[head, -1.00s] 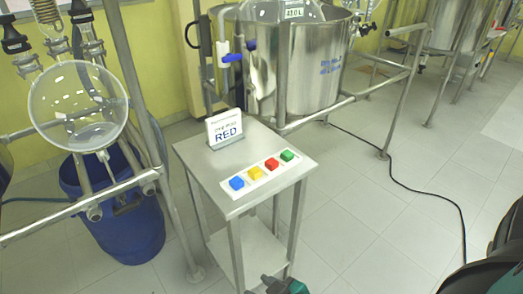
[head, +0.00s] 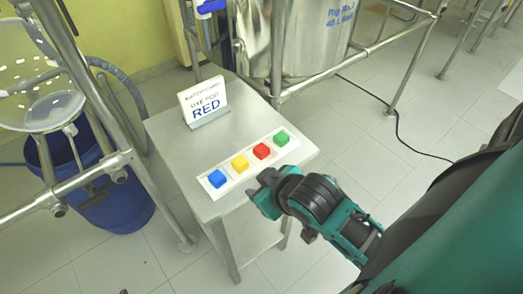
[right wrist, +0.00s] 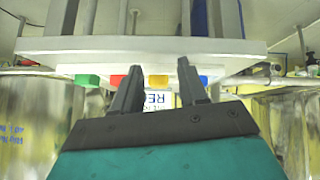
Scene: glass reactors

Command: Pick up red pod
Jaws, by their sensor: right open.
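The red pod (head: 262,151) sits in a white strip holder (head: 229,172) on a small steel table (head: 165,130). It stands between the yellow pod (head: 240,163) and the green pod (head: 281,138); the blue pod (head: 217,178) is at the left end. My right gripper (head: 262,192) is at the table's front edge, nearer than the row of pods and apart from them. In the right wrist view my right gripper (right wrist: 157,82) is open with nothing between its fingers, and the red pod (right wrist: 117,80) shows beside one finger. My left gripper is not seen.
A white card (head: 203,103) reading RED stands at the back of the table. Behind it are a steel vessel (head: 300,40) and metal rails. A blue drum (head: 110,200) is at the left. The tabletop between card and pods is clear.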

